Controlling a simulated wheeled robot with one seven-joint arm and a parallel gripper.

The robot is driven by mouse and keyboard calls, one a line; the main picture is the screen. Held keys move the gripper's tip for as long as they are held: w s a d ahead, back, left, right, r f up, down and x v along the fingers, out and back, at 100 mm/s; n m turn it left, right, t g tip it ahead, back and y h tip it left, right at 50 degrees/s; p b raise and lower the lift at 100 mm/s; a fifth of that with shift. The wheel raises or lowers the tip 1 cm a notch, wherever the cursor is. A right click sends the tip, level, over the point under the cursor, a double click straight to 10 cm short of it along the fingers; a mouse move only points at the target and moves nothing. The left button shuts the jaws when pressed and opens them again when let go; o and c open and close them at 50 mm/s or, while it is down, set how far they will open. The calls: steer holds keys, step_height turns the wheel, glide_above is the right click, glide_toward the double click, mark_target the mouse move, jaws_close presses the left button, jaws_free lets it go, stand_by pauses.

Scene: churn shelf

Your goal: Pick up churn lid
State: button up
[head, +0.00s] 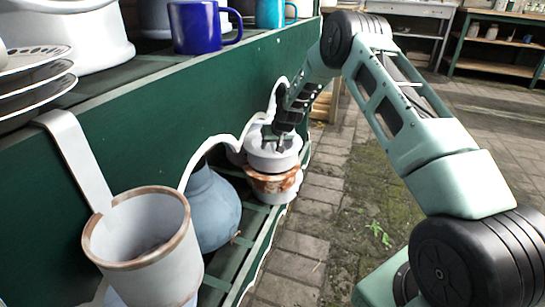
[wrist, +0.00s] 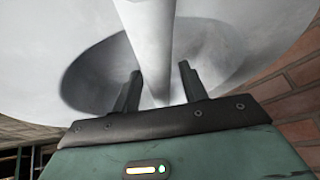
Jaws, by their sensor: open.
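The churn lid (head: 268,150) is a pale grey, round, dished piece on top of a rusty, whitish churn (head: 272,183) on the lower shelf. In the wrist view the lid (wrist: 225,25) fills most of the picture, with a pale upright bar or handle (wrist: 150,45) across its recess. My gripper (head: 281,130) reaches down to the lid from above. In the wrist view its two dark fingers (wrist: 158,90) stand apart, one on each side of the bar. I cannot tell whether either finger touches it.
A blue-grey jug (head: 212,208) stands left of the churn on the lower shelf. A white can with a brown rim (head: 150,240) hangs in front. Blue mug (head: 195,28) and stacked plates (head: 35,80) are on the green shelf above. Brick paving (head: 310,220) on the right is free.

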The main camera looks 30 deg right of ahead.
jaws_close()
steer(key=shift+r, duration=0.15)
steer(key=shift+r, duration=0.1)
step_height(320, 180, up, 3)
steer(key=shift+p, duration=1.25)
steer(key=shift+r, duration=0.3)
steer(key=s+p, duration=0.5)
steer(key=s, duration=1.3)
steer(key=shift+a+f, duration=0.2)
steer(key=shift+f, duration=0.05)
